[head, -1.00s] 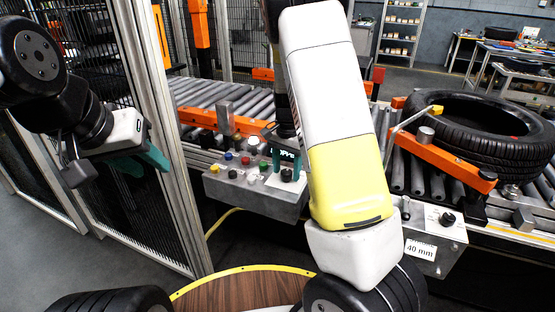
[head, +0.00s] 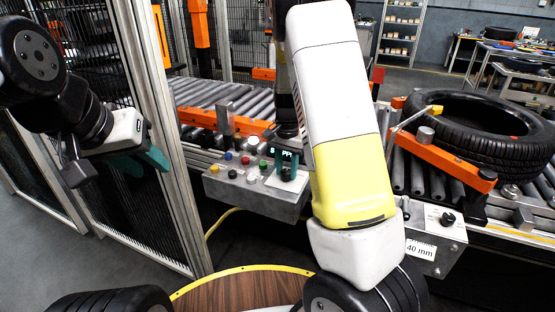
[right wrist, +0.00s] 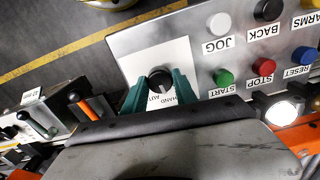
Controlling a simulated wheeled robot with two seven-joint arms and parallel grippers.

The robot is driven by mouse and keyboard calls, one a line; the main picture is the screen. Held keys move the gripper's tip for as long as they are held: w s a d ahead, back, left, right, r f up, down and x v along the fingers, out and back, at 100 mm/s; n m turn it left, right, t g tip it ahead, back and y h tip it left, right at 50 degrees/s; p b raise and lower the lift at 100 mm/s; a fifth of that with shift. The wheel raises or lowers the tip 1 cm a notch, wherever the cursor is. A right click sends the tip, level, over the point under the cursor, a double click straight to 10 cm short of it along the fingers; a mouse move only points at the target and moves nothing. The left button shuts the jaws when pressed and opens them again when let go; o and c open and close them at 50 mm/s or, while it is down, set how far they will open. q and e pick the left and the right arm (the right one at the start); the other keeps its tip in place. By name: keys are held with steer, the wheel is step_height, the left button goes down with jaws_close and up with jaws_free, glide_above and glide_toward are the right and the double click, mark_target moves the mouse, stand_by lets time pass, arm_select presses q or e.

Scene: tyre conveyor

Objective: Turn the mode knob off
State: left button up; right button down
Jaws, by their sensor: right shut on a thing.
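The mode knob (right wrist: 160,78) is a black round knob on a white plate marked HAND and AUTO on the control box (head: 238,194). In the right wrist view, my right gripper (right wrist: 160,84) has one teal fingertip on each side of the knob and is shut on it. I cannot tell exactly which label the knob points at. In the head view the knob (head: 287,174) is small beneath the right gripper. My left gripper (head: 143,162) hangs empty at the left, well away from the box; its finger gap is unclear.
Several coloured push buttons (right wrist: 223,77) sit beside the knob. A roller conveyor (head: 215,95) runs behind the box. A tyre (head: 480,125) lies on the rollers at right. A metal fence post (head: 155,130) stands near my left gripper.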

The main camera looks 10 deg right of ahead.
mark_target(286, 171)
steer(key=n, duration=0.4)
steer(key=shift+n, duration=1.9)
steer(key=c, duration=1)
jaws_free()
steer(key=shift+o, duration=0.2)
steer(key=shift+r, duration=3.9)
steer(key=shift+r, duration=0.1)
